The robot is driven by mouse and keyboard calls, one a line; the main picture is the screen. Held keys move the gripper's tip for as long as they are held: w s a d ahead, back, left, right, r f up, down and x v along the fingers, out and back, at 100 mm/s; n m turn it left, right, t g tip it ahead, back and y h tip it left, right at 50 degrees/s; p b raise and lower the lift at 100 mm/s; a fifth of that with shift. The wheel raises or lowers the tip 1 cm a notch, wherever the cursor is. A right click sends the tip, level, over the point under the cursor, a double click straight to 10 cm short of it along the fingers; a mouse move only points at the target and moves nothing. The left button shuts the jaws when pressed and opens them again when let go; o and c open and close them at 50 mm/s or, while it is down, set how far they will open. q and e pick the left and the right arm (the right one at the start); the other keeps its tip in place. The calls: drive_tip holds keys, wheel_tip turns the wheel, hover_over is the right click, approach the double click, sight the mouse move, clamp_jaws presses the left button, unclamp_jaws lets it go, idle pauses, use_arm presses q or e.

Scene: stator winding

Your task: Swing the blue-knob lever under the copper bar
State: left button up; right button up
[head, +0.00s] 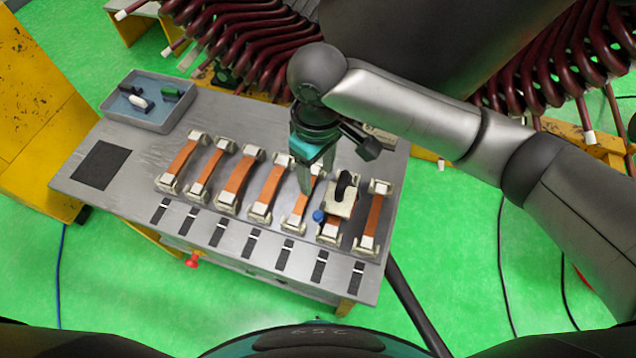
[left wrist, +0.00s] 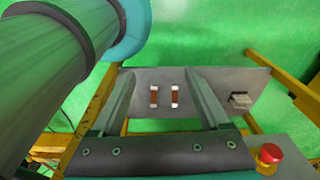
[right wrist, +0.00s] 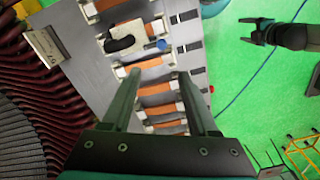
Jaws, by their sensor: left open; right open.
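The blue knob (head: 319,215) sits at the left side of a cream clamp block (head: 341,207) with a black handle (head: 345,184). The block covers most of the second copper bar from the right; the lever arm itself is too small to make out. In the right wrist view the blue knob (right wrist: 162,44) and black handle (right wrist: 120,43) lie just beyond my fingertips. My right gripper (head: 318,178) is open and empty, pointing down above the neighbouring copper bar (head: 298,208), up and left of the knob. My left gripper (left wrist: 158,76) is open and empty, outside the head view.
Several copper bars in cream holders stand in a row on the grey table (head: 150,150). A blue-grey bin (head: 150,101) with small tools is at the far left corner. Black pads line the front. A red button (left wrist: 267,153) shows in the left wrist view. Dark red coils (head: 235,40) stand behind.

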use_arm(q)
drive_tip(key=s, duration=0.5)
use_arm(e)
approach(318, 214)
wheel_tip(318, 214, down, 3)
drive_tip(key=b, duration=0.5)
use_arm(q)
wheel_tip(318, 214, down, 13)
drive_tip(key=w+b, duration=0.2)
drive_tip(key=b, duration=0.5)
drive_tip(key=shift+r+b, duration=0.2)
drive_tip(key=shift+b, duration=0.1)
use_arm(e)
wheel_tip(318, 214, down, 6)
drive_tip(key=shift+r, duration=0.2)
clamp_jaws()
